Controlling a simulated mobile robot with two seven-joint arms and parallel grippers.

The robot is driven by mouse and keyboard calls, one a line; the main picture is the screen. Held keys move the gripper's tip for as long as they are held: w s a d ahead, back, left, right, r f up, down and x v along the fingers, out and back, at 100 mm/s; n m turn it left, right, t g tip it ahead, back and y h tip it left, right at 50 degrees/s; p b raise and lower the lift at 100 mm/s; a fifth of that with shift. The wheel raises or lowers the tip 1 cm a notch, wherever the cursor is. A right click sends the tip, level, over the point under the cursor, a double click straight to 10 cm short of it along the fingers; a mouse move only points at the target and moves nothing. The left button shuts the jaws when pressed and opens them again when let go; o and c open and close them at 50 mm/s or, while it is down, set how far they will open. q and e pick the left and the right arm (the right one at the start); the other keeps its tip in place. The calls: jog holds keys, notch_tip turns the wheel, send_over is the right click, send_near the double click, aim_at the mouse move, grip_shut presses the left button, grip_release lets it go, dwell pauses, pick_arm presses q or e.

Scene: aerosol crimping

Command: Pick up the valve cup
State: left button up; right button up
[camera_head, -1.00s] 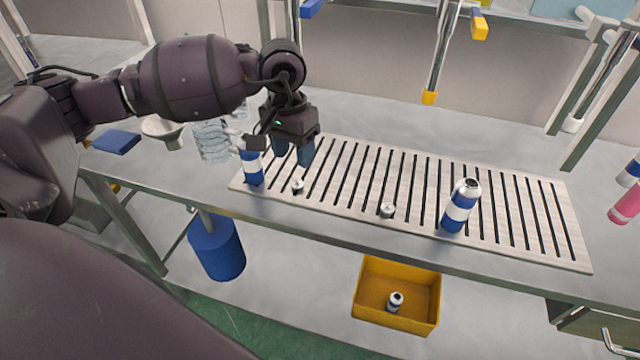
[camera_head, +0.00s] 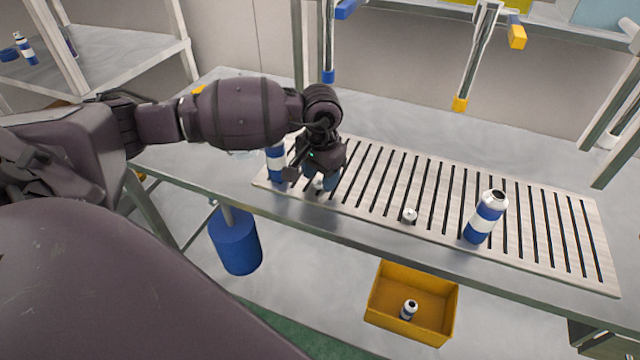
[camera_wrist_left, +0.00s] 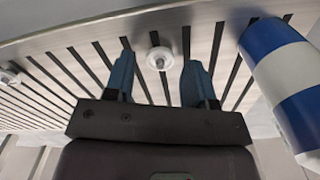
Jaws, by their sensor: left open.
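A small white and silver valve cup (camera_head: 318,184) sits on the slatted rack (camera_head: 540,243) near its left end, partly hidden by my left gripper (camera_head: 321,178). In the left wrist view the valve cup (camera_wrist_left: 159,58) shows between the two blue fingers of the open gripper (camera_wrist_left: 158,72), with a gap on each side. A second valve cup (camera_head: 409,215) stands near the middle of the rack's front edge. It also appears at the left edge of the wrist view (camera_wrist_left: 10,77). My right gripper is not in view.
A blue and white can (camera_head: 276,163) stands beside the left gripper; in the wrist view this can (camera_wrist_left: 285,75) is close to one finger. Another can (camera_head: 486,217) stands further right. A yellow bin (camera_head: 447,300) holding a small can is below the table's front edge.

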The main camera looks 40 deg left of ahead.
pick_arm(q)
jog(key=shift+f, duration=0.65)
jog(key=shift+c, duration=0.4)
jog(key=c, duration=0.7)
jog(key=shift+r, duration=0.15)
jog(key=shift+c, duration=0.2)
